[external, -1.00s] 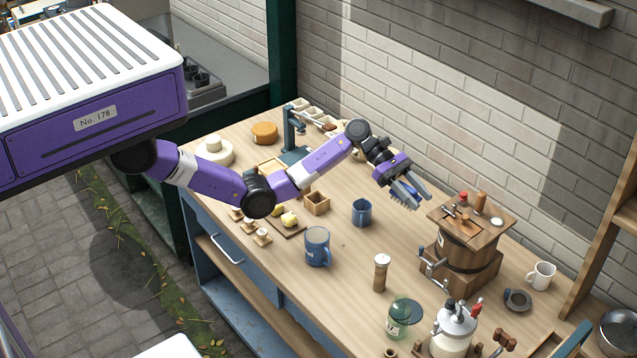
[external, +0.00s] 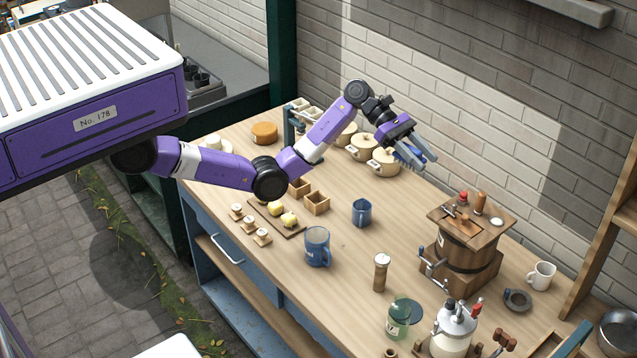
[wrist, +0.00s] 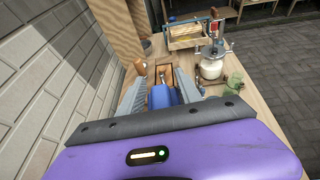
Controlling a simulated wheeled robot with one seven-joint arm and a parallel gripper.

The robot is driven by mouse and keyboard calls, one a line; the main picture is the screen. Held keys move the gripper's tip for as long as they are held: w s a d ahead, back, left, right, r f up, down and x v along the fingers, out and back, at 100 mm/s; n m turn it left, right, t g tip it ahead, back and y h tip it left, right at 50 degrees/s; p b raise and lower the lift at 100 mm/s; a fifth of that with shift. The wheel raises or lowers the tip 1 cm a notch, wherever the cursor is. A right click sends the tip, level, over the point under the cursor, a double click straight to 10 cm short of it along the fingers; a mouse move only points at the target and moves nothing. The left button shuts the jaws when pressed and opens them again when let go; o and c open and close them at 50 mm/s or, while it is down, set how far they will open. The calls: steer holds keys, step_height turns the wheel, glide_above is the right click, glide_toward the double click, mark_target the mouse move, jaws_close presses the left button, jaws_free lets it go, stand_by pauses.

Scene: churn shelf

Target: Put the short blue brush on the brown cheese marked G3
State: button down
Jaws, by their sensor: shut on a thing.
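My gripper (external: 418,158) is raised above the back of the bench, near the brick wall. It is shut on the short blue brush (external: 406,156), whose blue body shows between the fingers; in the wrist view the blue brush (wrist: 162,97) also sits between them. The fingers partly hide it. A round orange-brown cheese (external: 264,131) lies at the far left end of the bench, well away from my gripper. No G3 mark is readable on it.
Cream lidded pots (external: 383,161) stand along the wall below my gripper. A dark blue stand (external: 290,132) is beside the cheese. The middle is mostly clear.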

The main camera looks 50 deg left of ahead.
steer(key=w+a+n+t+y, duration=0.1)
steer(key=w+a+n+t, duration=0.15)
steer(key=w+a, duration=0.45)
steer(key=w+a+n+t+y, duration=0.1)
steer(key=w+a+n+t, duration=0.15)
steer(key=a, duration=0.95)
steer(key=n+t+y, duration=0.7)
steer(key=n+y, duration=0.5)
glide_above(272, 124)
step_height(272, 124, down, 26)
steer(key=shift+d+r+p, duration=0.15)
steer(key=shift+r+p, duration=0.1)
steer(key=shift+p, duration=0.15)
steer(key=c, duration=0.8)
jaws_free()
steer(key=shift+f, duration=0.1)
